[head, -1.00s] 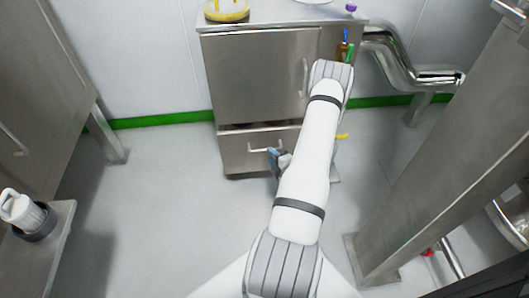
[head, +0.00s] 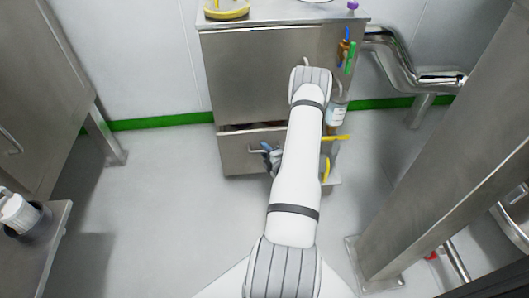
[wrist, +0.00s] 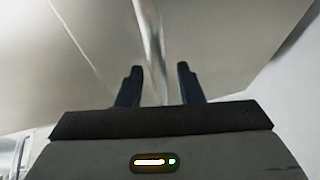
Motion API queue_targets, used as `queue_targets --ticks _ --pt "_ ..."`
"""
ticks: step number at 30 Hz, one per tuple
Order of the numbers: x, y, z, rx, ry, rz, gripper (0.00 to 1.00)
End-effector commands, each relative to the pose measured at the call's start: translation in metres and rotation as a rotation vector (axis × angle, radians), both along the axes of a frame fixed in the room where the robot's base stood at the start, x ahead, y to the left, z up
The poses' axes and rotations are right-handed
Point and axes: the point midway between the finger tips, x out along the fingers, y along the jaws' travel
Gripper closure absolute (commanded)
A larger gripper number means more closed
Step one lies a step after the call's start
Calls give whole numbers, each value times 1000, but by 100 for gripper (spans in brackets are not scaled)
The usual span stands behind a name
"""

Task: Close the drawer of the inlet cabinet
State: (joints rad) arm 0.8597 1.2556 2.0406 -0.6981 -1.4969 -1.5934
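The steel inlet cabinet (head: 255,75) stands at the back centre in the head view. Its low drawer (head: 237,158) is slightly open, with a dark gap above its front. The drawer has a horizontal bar handle (head: 254,151). My gripper (head: 268,154) is at the right part of this handle, partly hidden by my white arm. In the wrist view, the two dark fingers of my gripper (wrist: 159,84) are apart. A shiny bar (wrist: 152,45) runs between them with space on both sides; it looks like the handle. The right part of the drawer front is hidden.
A yellow ring-shaped item (head: 227,10) lies on the cabinet top. Coloured tools (head: 347,52) and a bottle (head: 336,115) are at its right side. A bent steel pipe (head: 400,68) and a large steel post (head: 440,150) are to the right. The floor (head: 160,200) at left is clear.

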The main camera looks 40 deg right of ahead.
Motion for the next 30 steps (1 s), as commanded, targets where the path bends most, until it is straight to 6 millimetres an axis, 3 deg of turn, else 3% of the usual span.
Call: queue_targets --ticks 2,14,26,30 --pt "0 0 0 0 0 0 66" --pt "-1 0 0 0 0 -1 99" --pt "-1 -1 0 -1 -1 -2 100" --pt "8 -6 -1 -5 -2 0 100"
